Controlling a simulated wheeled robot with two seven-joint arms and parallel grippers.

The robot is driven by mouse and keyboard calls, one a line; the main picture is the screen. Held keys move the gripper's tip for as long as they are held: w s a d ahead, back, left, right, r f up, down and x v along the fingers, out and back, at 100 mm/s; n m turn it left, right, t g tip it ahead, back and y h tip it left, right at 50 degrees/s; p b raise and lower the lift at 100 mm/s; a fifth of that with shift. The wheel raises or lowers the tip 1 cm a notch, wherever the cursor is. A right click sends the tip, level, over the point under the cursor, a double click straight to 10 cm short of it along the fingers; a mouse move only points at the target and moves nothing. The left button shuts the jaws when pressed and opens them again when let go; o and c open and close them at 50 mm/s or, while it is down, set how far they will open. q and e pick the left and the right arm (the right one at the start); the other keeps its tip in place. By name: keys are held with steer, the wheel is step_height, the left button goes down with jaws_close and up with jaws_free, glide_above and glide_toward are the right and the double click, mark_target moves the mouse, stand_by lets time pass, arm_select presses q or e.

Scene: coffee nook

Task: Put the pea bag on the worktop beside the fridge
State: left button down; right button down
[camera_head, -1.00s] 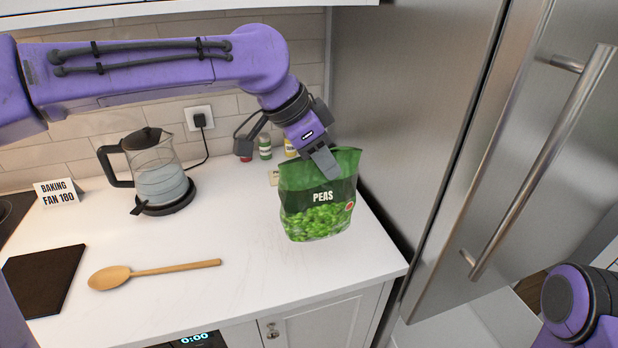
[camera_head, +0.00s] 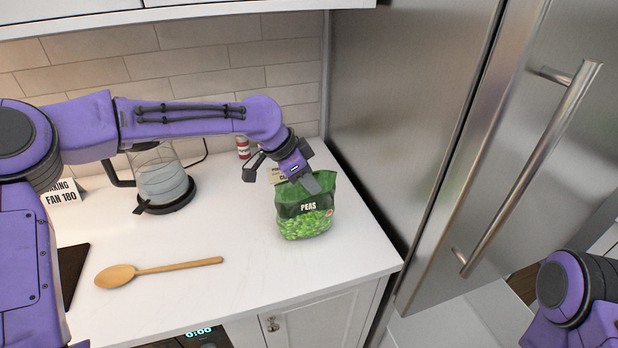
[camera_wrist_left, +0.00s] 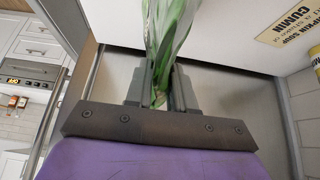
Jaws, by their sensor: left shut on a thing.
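The green pea bag (camera_head: 304,215) is upright at the right part of the white worktop (camera_head: 235,285), near the fridge (camera_head: 400,110). My left gripper (camera_head: 307,182) is shut on the bag's top edge, and the bag hangs below it. The bag's bottom looks at or very near the worktop; I cannot tell whether it touches. In the left wrist view the bag's top (camera_wrist_left: 168,40) is pinched between the two fingers. My right gripper is out of view; only part of my right arm shows at the lower right.
A wooden spoon (camera_head: 160,269) lies on the worktop to the left. A glass kettle (camera_head: 160,182) stands behind it, partly hidden by my left arm. A recipe card (camera_wrist_left: 285,22) and a spice jar (camera_head: 243,148) are at the back. Bare worktop lies in front of the bag.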

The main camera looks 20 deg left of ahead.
arm_select(q)
steer(key=c, duration=0.9)
jaws_free()
steer(key=shift+c, duration=0.2)
steer(key=shift+r, duration=0.1)
steer(key=b+v, duration=0.1)
steer(key=v, duration=1.1)
